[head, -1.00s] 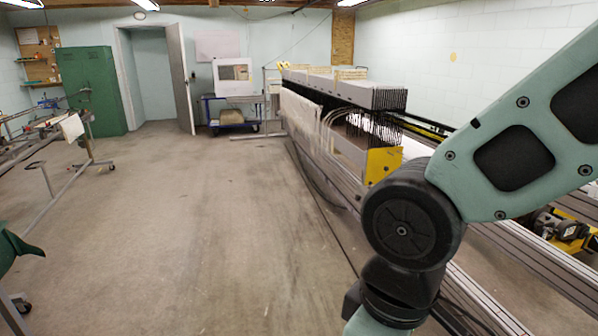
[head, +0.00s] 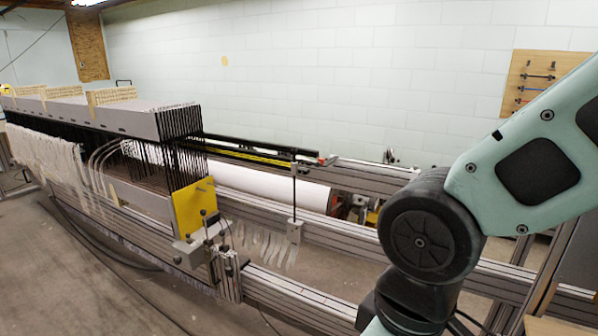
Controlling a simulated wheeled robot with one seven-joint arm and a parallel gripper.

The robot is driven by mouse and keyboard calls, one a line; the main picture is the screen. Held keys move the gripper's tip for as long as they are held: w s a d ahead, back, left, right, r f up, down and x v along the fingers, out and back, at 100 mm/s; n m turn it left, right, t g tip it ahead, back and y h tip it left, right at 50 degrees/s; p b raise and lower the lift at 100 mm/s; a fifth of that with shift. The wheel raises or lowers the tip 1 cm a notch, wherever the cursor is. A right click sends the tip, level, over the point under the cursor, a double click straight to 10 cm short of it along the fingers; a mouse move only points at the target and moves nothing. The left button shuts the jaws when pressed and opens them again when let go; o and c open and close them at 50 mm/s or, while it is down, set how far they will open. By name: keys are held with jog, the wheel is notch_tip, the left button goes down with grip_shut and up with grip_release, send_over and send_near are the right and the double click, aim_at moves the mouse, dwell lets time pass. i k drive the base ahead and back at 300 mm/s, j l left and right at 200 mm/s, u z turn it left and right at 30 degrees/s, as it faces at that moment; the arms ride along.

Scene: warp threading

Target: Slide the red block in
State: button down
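A small red piece (head: 326,160), which may be the red block, sits at the right end of a dark rail (head: 250,145) on the warp threading machine. It is small in the picture, and I cannot make out its exact fit on the rail. My arm crosses the right side of the head view. My gripper is outside the picture, so its state is hidden.
A long metal frame (head: 300,296) runs across the lower middle. A yellow plate (head: 194,208) stands below the grey-topped racks of black wires (head: 130,112). A white roll (head: 275,189) lies behind. Bare floor (head: 70,285) is at lower left. A wooden tool board (head: 540,82) hangs on the wall.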

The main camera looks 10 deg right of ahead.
aim_at(320, 162)
jog(key=i+j+z, duration=0.15)
jog(key=j+z, duration=0.15)
jog(key=j, duration=0.2)
jog(key=i+l+u, duration=0.1)
jog(key=i+l, duration=0.2)
jog(key=i, duration=0.25)
jog(key=i+l+u, duration=0.1)
jog(key=i+l, duration=0.3)
jog(key=i, duration=0.2)
